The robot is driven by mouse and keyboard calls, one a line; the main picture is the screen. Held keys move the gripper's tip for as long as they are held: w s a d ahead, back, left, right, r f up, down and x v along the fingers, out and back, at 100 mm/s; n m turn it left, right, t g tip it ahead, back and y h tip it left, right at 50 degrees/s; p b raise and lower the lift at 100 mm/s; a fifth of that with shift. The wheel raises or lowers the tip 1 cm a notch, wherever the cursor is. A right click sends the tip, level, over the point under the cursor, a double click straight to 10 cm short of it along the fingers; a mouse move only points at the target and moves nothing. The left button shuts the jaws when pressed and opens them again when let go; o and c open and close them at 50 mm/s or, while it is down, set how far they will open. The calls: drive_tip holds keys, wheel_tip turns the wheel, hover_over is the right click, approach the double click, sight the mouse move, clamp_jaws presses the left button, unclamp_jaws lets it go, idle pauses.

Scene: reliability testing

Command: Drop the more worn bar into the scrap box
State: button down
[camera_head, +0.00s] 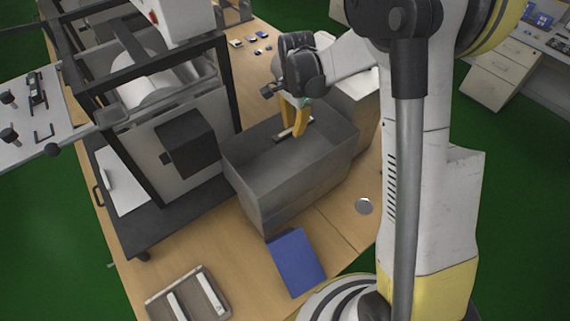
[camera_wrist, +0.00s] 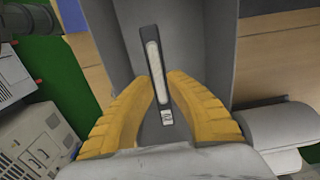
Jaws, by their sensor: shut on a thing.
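The grey open-topped box (camera_head: 265,200), which I take as the scrap box, stands on the wooden table; its wall also shows in the wrist view (camera_wrist: 112,40). My gripper (camera_head: 296,128) points down over the box opening, its yellow fingertips near rim height. It is shut on a dark-edged bar with a pale worn-looking strip (camera_wrist: 154,65) and a small label at its near end. The fingertips (camera_wrist: 162,80) meet the bar's sides. In the head view the held bar (camera_head: 284,133) is partly hidden by the fingers. Two pale bars (camera_head: 211,293) (camera_head: 178,306) lie on a grey tray at lower left.
The grey tray (camera_head: 194,274) sits at the table's front left. A black-framed machine (camera_head: 190,145) stands close on the left. Bare table lies between tray and box.

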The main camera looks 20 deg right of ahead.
drive_tip(key=shift+f+b, duration=1.15)
drive_tip(key=shift+f, duration=1.15)
drive_tip(key=c, duration=1.4)
unclamp_jaws()
drive_tip(key=shift+o, duration=0.2)
wheel_tip(320, 180, up, 12)
drive_tip(key=shift+r, duration=0.1)
